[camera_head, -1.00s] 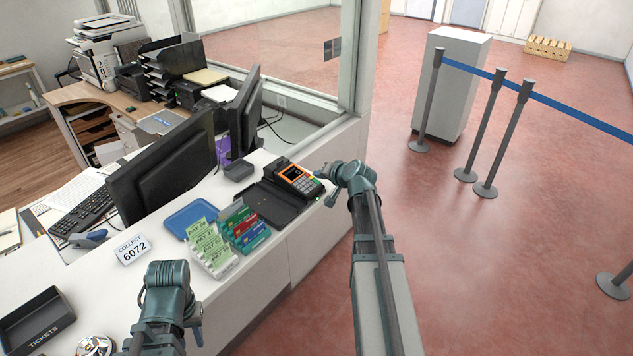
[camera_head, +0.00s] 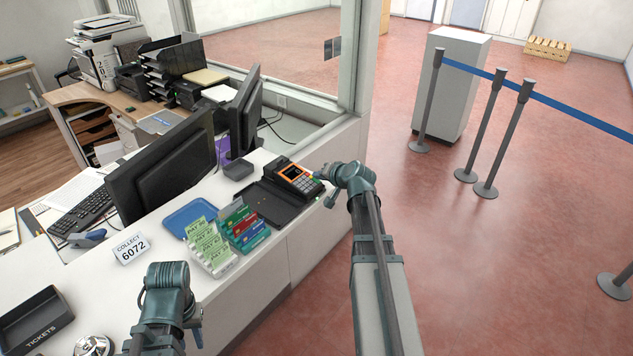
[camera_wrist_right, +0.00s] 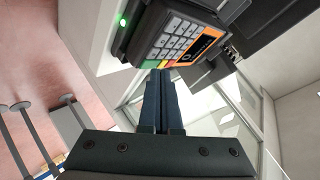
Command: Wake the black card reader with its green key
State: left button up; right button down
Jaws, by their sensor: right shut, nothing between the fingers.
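The black card reader (camera_head: 300,184) stands at the far end of the white counter, with an orange-framed dark screen and pale keys. In the right wrist view the reader (camera_wrist_right: 181,38) shows red, yellow and green keys along its near edge; the green key (camera_wrist_right: 149,64) is the leftmost. My right gripper (camera_head: 322,177) is at the reader's right side. In the right wrist view its shut, empty fingers (camera_wrist_right: 159,73) end right by the coloured keys; I cannot tell whether they touch. My left arm is low over the counter front; its fingers (camera_head: 196,322) do not show clearly.
A black tray (camera_head: 272,205) lies beside the reader. A glass partition post (camera_head: 357,60) rises behind. A small green light (camera_wrist_right: 123,22) glows by the reader.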

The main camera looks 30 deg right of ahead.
jog(key=shift+f, duration=0.25)
dwell(0.4)
jog(key=shift+r, duration=0.15)
jog(key=shift+s+r+p, duration=0.1)
jog(key=shift+r+p, duration=0.35)
jog(key=shift+r, duration=0.1)
jog(key=shift+r, duration=0.1)
jog(key=r+p, duration=0.3)
jog(key=s+r+p, duration=0.1)
jog(key=p, duration=0.1)
jog(key=shift+d+r, duration=0.25)
jog(key=shift+r, duration=0.1)
dwell(0.4)
